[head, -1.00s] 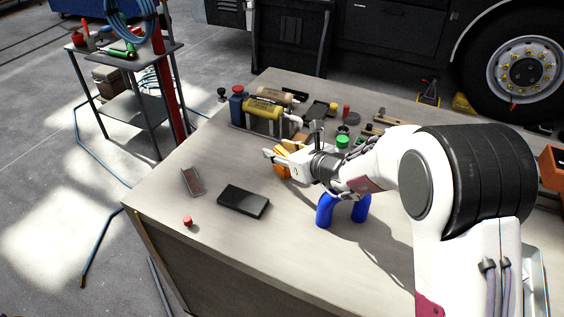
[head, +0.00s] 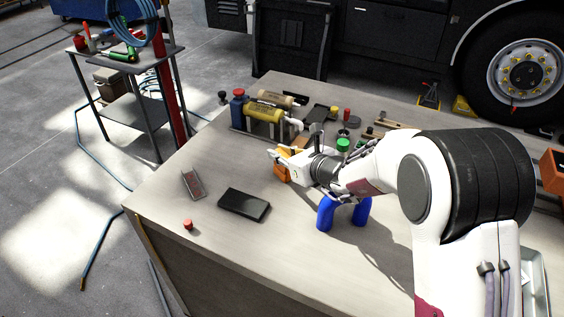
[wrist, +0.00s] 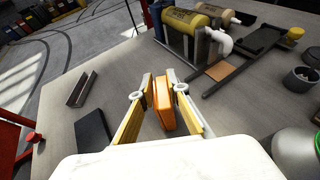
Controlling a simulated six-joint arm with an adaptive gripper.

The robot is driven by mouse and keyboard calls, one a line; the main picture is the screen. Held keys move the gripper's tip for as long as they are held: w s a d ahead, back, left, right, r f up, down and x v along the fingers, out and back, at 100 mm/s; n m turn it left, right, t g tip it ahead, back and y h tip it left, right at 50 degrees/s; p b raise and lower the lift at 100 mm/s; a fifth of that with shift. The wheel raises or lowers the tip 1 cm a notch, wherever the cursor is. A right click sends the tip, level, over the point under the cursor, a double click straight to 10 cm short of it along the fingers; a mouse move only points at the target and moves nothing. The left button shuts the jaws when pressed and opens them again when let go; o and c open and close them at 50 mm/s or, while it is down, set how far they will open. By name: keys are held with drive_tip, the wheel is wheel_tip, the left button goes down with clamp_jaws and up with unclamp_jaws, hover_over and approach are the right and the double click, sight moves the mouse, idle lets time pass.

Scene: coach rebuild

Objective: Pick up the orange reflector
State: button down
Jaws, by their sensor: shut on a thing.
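The orange reflector (wrist: 163,100) is a small upright block between the two fingers in the wrist view. My gripper (wrist: 160,90) is shut on it, with yellow pads along the inner sides of the fingers. In the head view my gripper (head: 279,158) is low over the workbench, and the reflector (head: 283,174) shows as an orange patch partly hidden by the fingers. I cannot tell whether its underside touches the bench.
The workbench (head: 170,240) holds a black box (head: 244,204), a grey channel piece (head: 193,184) and a red knob (head: 188,224). A canister assembly (head: 264,112) stands just behind the gripper. A blue bent hose (head: 325,212) is below the arm.

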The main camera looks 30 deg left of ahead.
drive_tip(key=shift+r, duration=0.1)
wheel_tip(320, 180, up, 18)
idle(1.0)
idle(0.5)
